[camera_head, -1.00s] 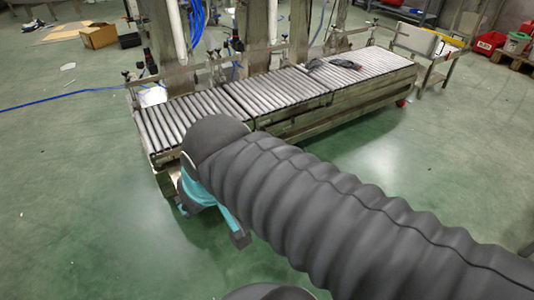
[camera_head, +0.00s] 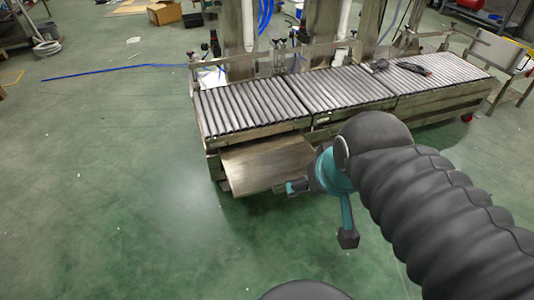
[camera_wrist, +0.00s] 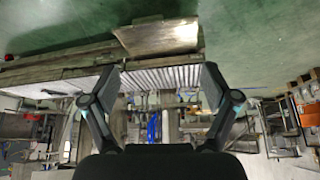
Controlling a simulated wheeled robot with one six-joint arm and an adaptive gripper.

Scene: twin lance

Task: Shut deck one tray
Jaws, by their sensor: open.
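A flat brown-grey metal tray (camera_head: 262,166) sticks out from under the near left end of the roller conveyor (camera_head: 255,106), over the green floor. In the wrist view the tray (camera_wrist: 158,37) shows whole at the top, beyond my fingertips, with the rollers (camera_wrist: 165,78) behind it. That view looks inverted. My gripper (camera_wrist: 160,78) is open and empty, its two dark fingers spread wide. In the head view my gripper (camera_head: 290,188) is beside the tray's right front side, partly hidden by my wrist. I cannot tell whether it touches the tray. No deck label is readable.
Dark cable-like items (camera_head: 413,68) lie on the far rollers. Steel posts (camera_head: 322,32) and hoses stand behind the conveyor. A cardboard box (camera_head: 164,13) sits at the back left. The green floor (camera_head: 110,210) left and in front is clear.

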